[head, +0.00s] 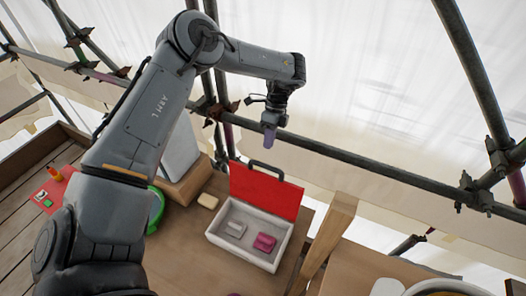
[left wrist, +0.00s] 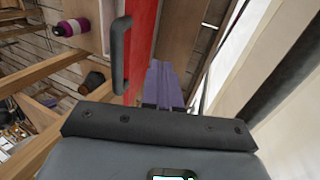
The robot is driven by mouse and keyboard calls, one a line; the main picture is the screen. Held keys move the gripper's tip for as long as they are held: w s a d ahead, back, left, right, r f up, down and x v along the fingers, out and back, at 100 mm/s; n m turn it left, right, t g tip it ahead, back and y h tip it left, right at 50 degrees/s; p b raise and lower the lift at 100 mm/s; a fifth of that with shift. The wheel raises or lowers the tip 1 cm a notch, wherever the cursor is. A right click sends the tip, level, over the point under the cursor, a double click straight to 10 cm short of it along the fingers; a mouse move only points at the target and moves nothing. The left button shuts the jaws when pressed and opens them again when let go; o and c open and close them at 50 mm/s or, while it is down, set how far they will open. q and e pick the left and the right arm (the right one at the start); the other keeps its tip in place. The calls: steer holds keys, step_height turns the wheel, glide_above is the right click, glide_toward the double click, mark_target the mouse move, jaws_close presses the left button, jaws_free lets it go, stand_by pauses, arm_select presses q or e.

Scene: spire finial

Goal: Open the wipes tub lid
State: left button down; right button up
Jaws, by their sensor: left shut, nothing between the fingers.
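A white open-topped box (head: 222,238) with a red lid (head: 262,190) stands on the wooden deck; it is the lidded container I see, and I take it for the tub. Its lid is raised, tilted back from the opening, with a dark handle (head: 265,167) at its upper edge. A grey piece (head: 235,229) and a magenta piece (head: 265,243) lie inside. My left gripper (head: 269,137), with purple fingers, is shut and empty above and behind the lid. In the left wrist view, the fingers (left wrist: 163,85) are beside the red lid (left wrist: 142,35) and its handle (left wrist: 121,55). My right gripper is not in view.
A scaffold rail (head: 340,155) runs behind the box, with pale sheeting beyond. A wooden post (head: 328,235) stands close to its right. A tan block (head: 208,201) and a green round thing (head: 156,208) lie to its left. A red mat (head: 62,185) lies far left.

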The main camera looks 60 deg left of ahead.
arm_select(q)
steer(key=shift+s+d+f+p, duration=0.3)
steer(key=shift+s+d, duration=0.15)
steer(key=shift+s, duration=0.15)
steer(key=shift+s+d+f+p, duration=0.15)
steer(key=shift+s+d+p, duration=0.1)
steer(key=shift+s+d, duration=0.3)
steer(key=shift+s+d+f+p, duration=0.25)
steer(key=shift+s+d+p, duration=0.1)
steer(key=shift+s, duration=0.3)
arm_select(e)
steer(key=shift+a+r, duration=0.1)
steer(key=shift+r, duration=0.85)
